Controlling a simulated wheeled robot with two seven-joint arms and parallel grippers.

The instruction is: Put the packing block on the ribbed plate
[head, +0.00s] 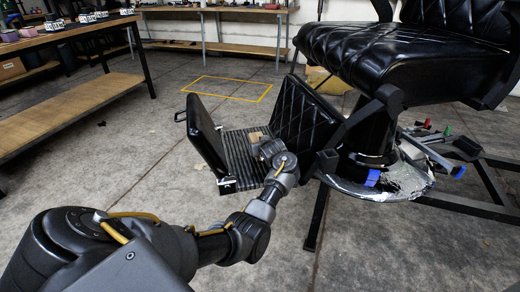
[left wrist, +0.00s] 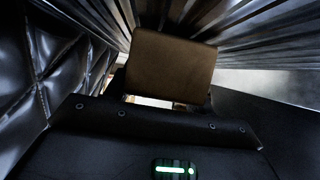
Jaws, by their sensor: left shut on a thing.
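The packing block (head: 254,136) is a small tan block at the ribbed plate (head: 231,150) of the barber chair's footrest. My left gripper (head: 262,143) reaches over the plate and is shut on the block. In the left wrist view the block (left wrist: 172,62) shows as a brown face directly in front of the gripper (left wrist: 165,98), with the plate's grey ribs (left wrist: 250,28) close behind it. I cannot tell whether the block touches the plate. The fingers are mostly hidden by the block and the gripper body. My right gripper is not in view.
Black padded panels (head: 207,128) and (head: 303,118) flank the plate. The chair seat (head: 400,55) and chrome base (head: 408,185) stand to the right. A wooden workbench (head: 75,98) is at the left. A yellow floor outline (head: 225,88) lies behind on open floor.

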